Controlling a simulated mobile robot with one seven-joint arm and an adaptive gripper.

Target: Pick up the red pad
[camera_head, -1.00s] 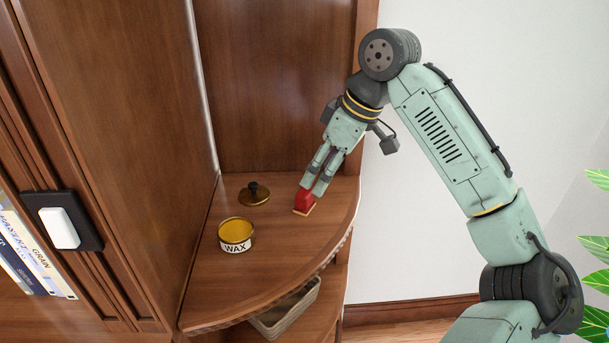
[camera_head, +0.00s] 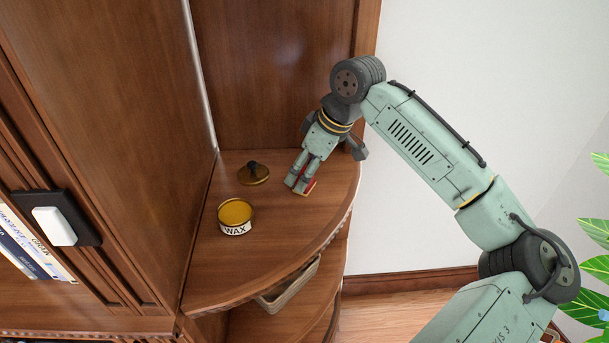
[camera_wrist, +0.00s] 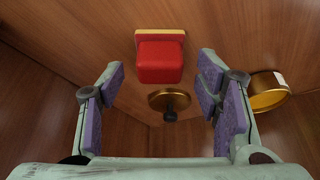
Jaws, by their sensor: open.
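The red pad (camera_wrist: 160,61) has a tan backing strip along one edge. In the head view, a small part of the red pad (camera_head: 309,188) shows beside my fingers, which hide the rest; it is on the corner shelf (camera_head: 270,245). My gripper (camera_head: 297,184) is low over the shelf at the pad's left. In the wrist view, my gripper (camera_wrist: 161,75) is open, with purple-lined fingers apart on either side. The pad shows in the gap, toward the far end of the fingers. I see no finger closed on it.
A wax tin (camera_head: 235,227) stands open to the left front, and its dark-knobbed brass lid (camera_head: 254,178) lies behind it. A wooden cabinet side rises at left. A basket (camera_head: 288,287) sits on the shelf below. A plant (camera_head: 597,262) is at far right.

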